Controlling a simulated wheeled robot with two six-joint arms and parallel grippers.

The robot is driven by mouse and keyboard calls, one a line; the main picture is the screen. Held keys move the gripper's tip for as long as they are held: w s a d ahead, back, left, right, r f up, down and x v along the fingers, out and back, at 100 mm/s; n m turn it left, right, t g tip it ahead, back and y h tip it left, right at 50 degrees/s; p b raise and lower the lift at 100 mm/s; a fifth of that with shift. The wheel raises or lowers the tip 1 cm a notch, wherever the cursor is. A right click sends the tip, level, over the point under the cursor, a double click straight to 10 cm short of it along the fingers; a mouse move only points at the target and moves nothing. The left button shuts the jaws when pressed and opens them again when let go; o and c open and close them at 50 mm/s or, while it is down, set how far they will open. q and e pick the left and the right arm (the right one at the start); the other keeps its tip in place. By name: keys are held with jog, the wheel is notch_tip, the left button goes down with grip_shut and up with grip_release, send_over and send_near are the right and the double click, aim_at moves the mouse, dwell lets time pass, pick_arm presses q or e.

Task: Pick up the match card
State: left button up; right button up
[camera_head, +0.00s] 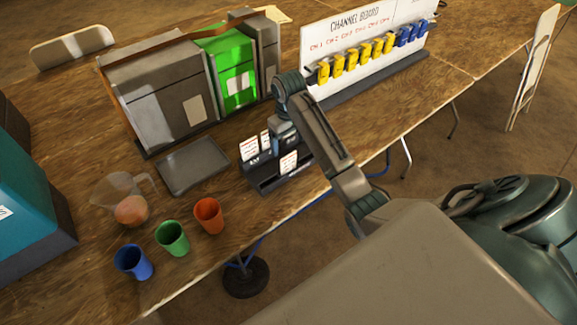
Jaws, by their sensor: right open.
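Several small white cards with print stand upright in a dark card holder (266,188) near the table's front edge. One card (249,148) is at the holder's left, one (266,140) is behind, and one (288,162) is at the front right. Their print is too small to tell which is the match card. My right gripper (287,146) is open and points down over the holder's back right, just behind the front right card. Its fingertips are partly hidden, and I cannot tell whether it touches a card. My left gripper is not in view.
A dark tray (192,166) lies left of the holder. Blue (133,262), green (172,238) and orange (208,215) cups stand at the front left by a clear pitcher (122,190). Grey and green boxes (232,78) and the channel board (350,35) stand behind.

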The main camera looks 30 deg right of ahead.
aim_at(288, 163)
notch_tip(288, 163, down, 3)
jog(key=shift+r+b, duration=0.1)
jog(key=shift+b, duration=0.85)
notch_tip(288, 163, down, 2)
jog(key=shift+p, duration=0.65)
notch_tip(288, 163, down, 5)
jog(key=shift+s+a+p, duration=0.1)
jog(key=shift+s+p, duration=0.05)
jog(key=shift+p, duration=0.7)
jog(key=shift+f, duration=0.25)
jog(key=c, duration=1.1)
jog(key=shift+o, duration=0.2)
jog(key=shift+r, duration=0.1)
